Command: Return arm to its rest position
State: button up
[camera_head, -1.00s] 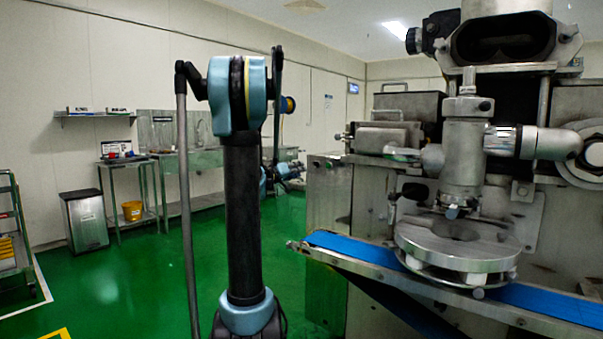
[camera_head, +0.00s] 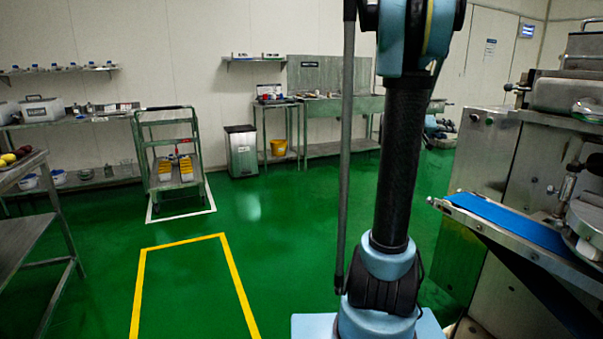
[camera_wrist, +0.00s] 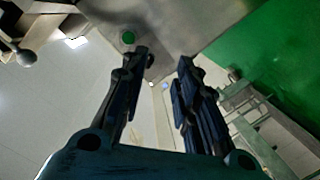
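My arm (camera_head: 400,165) stands upright right of centre in the head view, with its elbow cut off by the top edge. My gripper (camera_wrist: 162,57) shows in the wrist view with its two dark fingers apart and nothing between them. A grey metal surface and green floor lie beyond the fingertips, with no visible contact. In the head view the gripper is not clearly seen; a small dark and blue part shows just behind the arm.
The encrusting machine (camera_head: 492,150) and its blue conveyor belt (camera_head: 515,222) stand to the right of my arm. A trolley (camera_head: 172,190), a bin (camera_head: 242,152) and a steel bench (camera_head: 325,151) stand further back. Green floor is free to the left, around a yellow outline (camera_head: 231,265).

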jog(key=s+a+f+n+g+y, duration=0.1)
jog(key=s+a+f+n+y, duration=0.1)
jog(key=s+a+f+y, duration=0.3)
jog(key=s+a+f+n+g+y, duration=0.1)
jog(key=s+a+f+y, duration=0.4)
jog(key=s+a+f, duration=0.8)
jog(key=s+a+f+n+g+y, duration=0.2)
jog(key=s+a+f+y, duration=0.3)
jog(key=s+a+f, duration=0.4)
jog(key=s+a+n, duration=0.1)
jog(key=s+a, duration=0.5)
jog(key=a, duration=0.3)
jog(key=shift+a, duration=0.4)
jog(key=shift+w+f, duration=0.2)
jog(key=shift+w, duration=0.25)
